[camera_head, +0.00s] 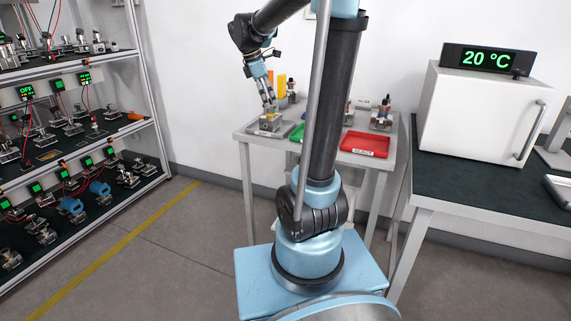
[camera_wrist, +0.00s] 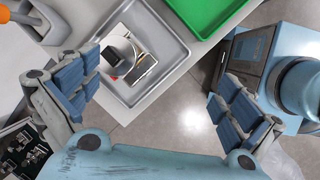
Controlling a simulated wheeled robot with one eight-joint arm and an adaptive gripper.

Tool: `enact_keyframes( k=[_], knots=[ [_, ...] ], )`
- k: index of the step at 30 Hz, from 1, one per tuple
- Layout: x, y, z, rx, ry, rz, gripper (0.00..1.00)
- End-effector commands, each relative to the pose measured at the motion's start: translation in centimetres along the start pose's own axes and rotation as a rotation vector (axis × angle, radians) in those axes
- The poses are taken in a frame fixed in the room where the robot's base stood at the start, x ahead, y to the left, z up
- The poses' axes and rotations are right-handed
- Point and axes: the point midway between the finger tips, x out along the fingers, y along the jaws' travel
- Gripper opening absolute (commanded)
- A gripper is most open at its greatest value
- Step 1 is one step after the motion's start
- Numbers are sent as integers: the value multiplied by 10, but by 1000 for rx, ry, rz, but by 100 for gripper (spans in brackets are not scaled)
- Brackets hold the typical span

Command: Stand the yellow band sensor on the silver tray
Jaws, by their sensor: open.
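The silver tray (camera_head: 284,134) is at the left end of the small table in the head view; in the wrist view it is the grey tray (camera_wrist: 172,58). A sensor with a metal block base (camera_head: 270,125) is on it, with a small yellowish part at its top. In the wrist view this sensor (camera_wrist: 128,55) shows a black part, a cable and a bit of red. No yellow band is clear there. My gripper (camera_head: 269,104) is just above it in the head view.
A green tray (camera_wrist: 203,12) lies beside the silver tray, and a red tray (camera_head: 366,144) is further right. Several bottles and sensors stand behind. A shelf rack (camera_head: 75,110) with many sensors is at left. A white oven (camera_head: 480,115) reading 20 °C stands at right.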

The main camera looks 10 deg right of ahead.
Motion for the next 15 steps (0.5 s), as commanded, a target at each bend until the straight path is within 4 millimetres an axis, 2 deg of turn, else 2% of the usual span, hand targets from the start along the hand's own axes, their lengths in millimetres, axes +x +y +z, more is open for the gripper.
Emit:
enact_keyframes(
  k=[1, 9, 15],
  knots=[
    [5, -19, 6, 66, 16, 0, 100],
    [31, -104, 16, 443, 105, -11, 100],
    [58, -165, 15, 723, 171, -36, 100]
  ],
)
